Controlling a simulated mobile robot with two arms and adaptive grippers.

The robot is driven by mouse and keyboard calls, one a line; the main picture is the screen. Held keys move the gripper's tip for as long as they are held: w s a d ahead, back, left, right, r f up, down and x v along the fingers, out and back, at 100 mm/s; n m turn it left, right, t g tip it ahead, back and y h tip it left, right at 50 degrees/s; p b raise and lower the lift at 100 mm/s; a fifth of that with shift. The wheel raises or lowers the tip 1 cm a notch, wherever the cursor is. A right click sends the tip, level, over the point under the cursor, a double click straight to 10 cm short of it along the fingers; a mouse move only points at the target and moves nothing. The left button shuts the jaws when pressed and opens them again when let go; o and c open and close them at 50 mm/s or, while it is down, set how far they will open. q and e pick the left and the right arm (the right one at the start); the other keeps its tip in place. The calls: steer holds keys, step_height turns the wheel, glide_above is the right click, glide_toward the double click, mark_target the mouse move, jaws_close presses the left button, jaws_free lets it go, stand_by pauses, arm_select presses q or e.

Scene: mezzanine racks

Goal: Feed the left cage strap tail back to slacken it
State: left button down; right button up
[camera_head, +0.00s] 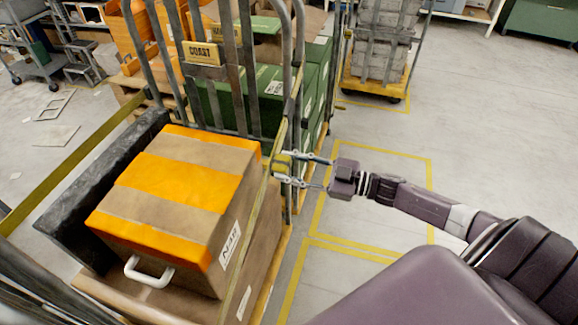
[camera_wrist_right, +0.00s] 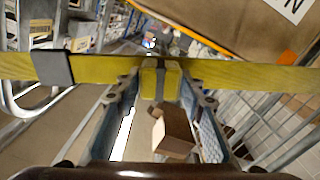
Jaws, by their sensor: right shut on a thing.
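A yellow strap (camera_head: 259,210) runs along the right side of the near cage. Another yellow strap (camera_head: 80,163) slants across the cage's left side. My right gripper (camera_head: 279,168) reaches in from the right to the right-side strap. In the right wrist view the strap (camera_wrist_right: 235,75) crosses flat and level, with a dark sleeve (camera_wrist_right: 52,67) at its left. A small yellow block with a grey band (camera_wrist_right: 160,82) sits on it, and my right fingertips are shut on this block. I cannot tell whether it is the strap tail or a buckle. My left gripper is not in view.
The cage holds a brown carton with orange bands (camera_head: 170,185) and a white handle (camera_head: 148,271), beside a dark slab (camera_head: 105,185). Green crates (camera_head: 310,85) stand behind the cage bars. A second loaded cage (camera_head: 380,50) stands farther back. Yellow-marked floor (camera_head: 385,170) at right is clear.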

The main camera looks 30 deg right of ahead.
jaws_close()
steer(key=w+d+r+b, duration=0.1)
steer(key=w+d+b, duration=0.1)
steer(key=w+d, duration=0.1)
steer(key=w+d+r+b, duration=0.1)
steer(key=d, duration=0.1)
steer(key=shift+w+d+r, duration=0.2)
steer(key=shift+w+r, duration=0.15)
steer(key=shift+w, duration=0.05)
steer(key=shift+r, duration=0.3)
steer(key=o, duration=1.1)
jaws_free()
steer(key=shift+w+f, duration=0.1)
steer(key=shift+f, duration=0.1)
steer(key=shift+s, duration=0.25)
steer(key=shift+s+d+f, duration=0.1)
steer(key=shift+s+d, duration=0.1)
steer(key=v, duration=1.1)
steer(key=shift+d, duration=0.2)
